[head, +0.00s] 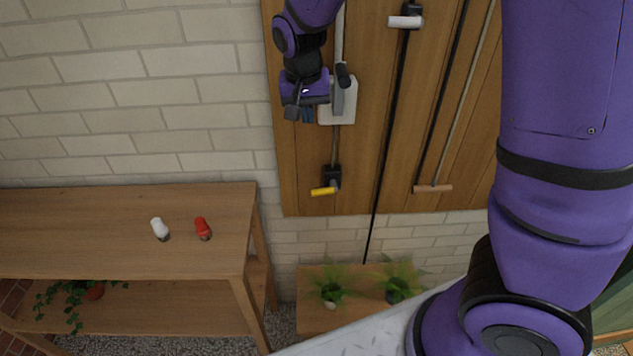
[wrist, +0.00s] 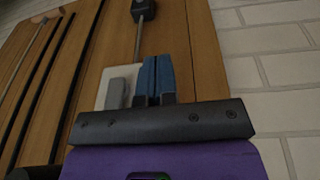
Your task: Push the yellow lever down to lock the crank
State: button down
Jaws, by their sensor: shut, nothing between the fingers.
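The yellow lever (head: 324,191) sticks out to the left from a black block (head: 333,175) low on the wooden panel. The crank, a grey arm with a dark handle (head: 343,76), sits on a white plate (head: 351,113) above it, joined to the block by a thin rod. My gripper (head: 308,115) is at the plate's left edge, above the lever and apart from it. In the wrist view its blue fingers (wrist: 157,78) are together and empty, beside the white plate (wrist: 104,83) and grey crank arm (wrist: 119,91). The black block (wrist: 143,10) shows there too, but the yellow part does not.
More rods with a white handle (head: 405,22) and a tan handle (head: 433,189) hang to the right. A wooden table (head: 110,225) at left holds a white shaker (head: 160,229) and a red shaker (head: 203,228). Potted plants (head: 330,288) stand on a low stand (head: 313,318).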

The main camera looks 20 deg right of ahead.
send_over(315, 190)
jog(key=s+x, duration=0.1)
jog(key=x, duration=0.5)
jog(key=a+x, duration=0.1)
jog(key=x, duration=0.6)
jog(key=s+a+x, duration=0.1)
jog(key=x, duration=0.5)
jog(key=shift+s+a+f, duration=0.15)
jog(key=shift+s+f, duration=0.15)
jog(key=shift+f, duration=0.25)
jog(key=shift+s+f, duration=0.2)
jog(key=shift+f, duration=0.75)
jog(key=shift+s+f, duration=0.25)
jog(key=shift+f, duration=0.65)
